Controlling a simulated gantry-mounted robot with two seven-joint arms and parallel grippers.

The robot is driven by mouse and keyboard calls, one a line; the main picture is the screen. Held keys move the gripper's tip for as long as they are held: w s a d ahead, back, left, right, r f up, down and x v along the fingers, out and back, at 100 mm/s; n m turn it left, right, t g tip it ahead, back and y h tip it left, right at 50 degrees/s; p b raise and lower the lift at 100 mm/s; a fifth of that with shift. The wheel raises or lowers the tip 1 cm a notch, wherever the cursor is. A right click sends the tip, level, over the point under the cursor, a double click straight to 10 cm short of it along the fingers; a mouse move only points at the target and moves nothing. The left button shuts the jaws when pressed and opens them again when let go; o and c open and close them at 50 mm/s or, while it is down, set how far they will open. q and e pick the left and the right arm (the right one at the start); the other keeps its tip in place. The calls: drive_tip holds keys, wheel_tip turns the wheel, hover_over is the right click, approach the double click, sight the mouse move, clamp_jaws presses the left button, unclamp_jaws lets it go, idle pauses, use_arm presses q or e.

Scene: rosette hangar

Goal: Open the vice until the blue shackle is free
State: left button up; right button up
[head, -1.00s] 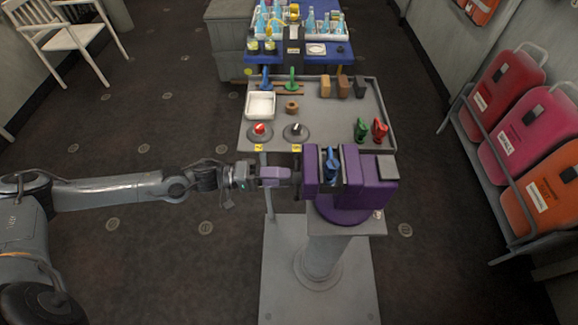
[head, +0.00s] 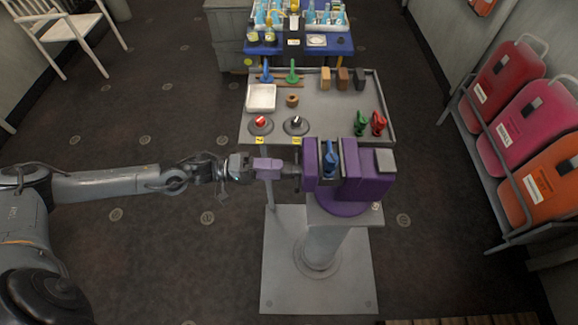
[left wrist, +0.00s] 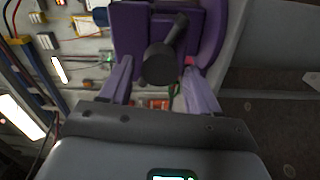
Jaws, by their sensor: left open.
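The purple vice (head: 368,188) stands on a grey pedestal. The blue shackle (head: 329,157) is upright between its left jaw (head: 310,160) and its body; I cannot tell whether both sides touch it. My left gripper (head: 282,170) points right at the vice's spindle end, left of the jaw. In the left wrist view the open gripper (left wrist: 160,85) has one pale purple finger on each side of the dark spindle head and handle (left wrist: 160,62), with visible gaps. My right gripper is not in view.
Behind the vice, a grey table (head: 335,108) carries a white tray (head: 261,97), two round knobs, wooden blocks and green and red shackles (head: 378,123). The floor (head: 150,260) in front of my left arm is clear.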

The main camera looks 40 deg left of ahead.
use_arm(q)
drive_tip(key=p+v, duration=0.4)
drive_tip(key=v, duration=0.1)
drive_tip(key=shift+a, duration=0.1)
drive_tip(key=shift+r, duration=0.1)
idle(0.4)
